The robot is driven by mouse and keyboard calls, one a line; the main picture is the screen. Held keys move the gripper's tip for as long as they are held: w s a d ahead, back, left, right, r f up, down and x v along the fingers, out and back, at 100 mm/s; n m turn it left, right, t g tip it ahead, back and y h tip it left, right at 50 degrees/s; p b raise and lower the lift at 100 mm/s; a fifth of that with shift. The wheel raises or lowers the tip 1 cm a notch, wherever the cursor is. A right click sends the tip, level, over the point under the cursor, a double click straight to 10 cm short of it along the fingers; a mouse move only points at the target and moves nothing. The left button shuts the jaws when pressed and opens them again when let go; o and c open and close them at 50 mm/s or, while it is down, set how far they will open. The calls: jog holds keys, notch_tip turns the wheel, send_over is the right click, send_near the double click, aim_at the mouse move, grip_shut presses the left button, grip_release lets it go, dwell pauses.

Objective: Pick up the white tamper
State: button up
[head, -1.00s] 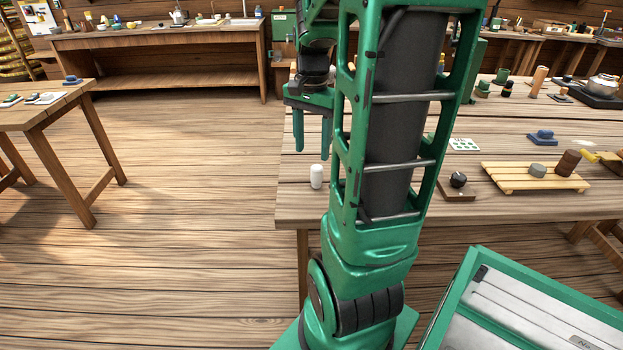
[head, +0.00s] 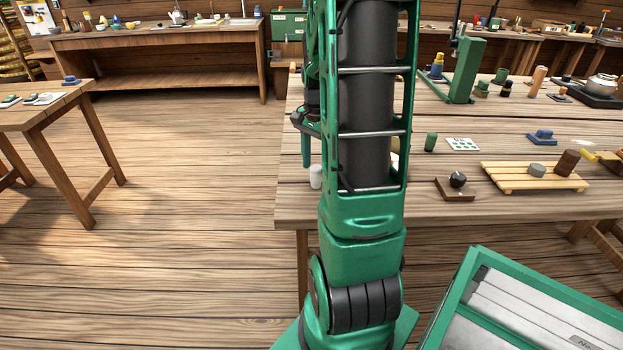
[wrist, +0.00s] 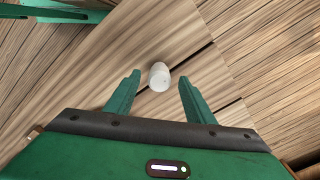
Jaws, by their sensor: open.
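The white tamper (head: 316,176) stands upright near the left front corner of the workbench, partly beside my arm in the head view. In the wrist view the tamper (wrist: 159,76) is a small white cylinder on the wood, just beyond and between my fingertips. My gripper (wrist: 156,88) is open and empty, with a green finger on each side of the picture's middle. In the head view my gripper (head: 307,160) hangs above the bench near the tamper, mostly hidden by my arm.
A dark block with a black knob (head: 456,188), a green cylinder (head: 431,142) and a slatted wooden board (head: 510,181) lie to the right on the bench. The bench's left edge is close to the tamper. Open floor lies left of it.

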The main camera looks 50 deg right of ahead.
jog(key=shift+f, duration=1.15)
jog(key=c, duration=1.2)
jog(key=shift+o, duration=0.2)
jog(key=shift+r, duration=0.15)
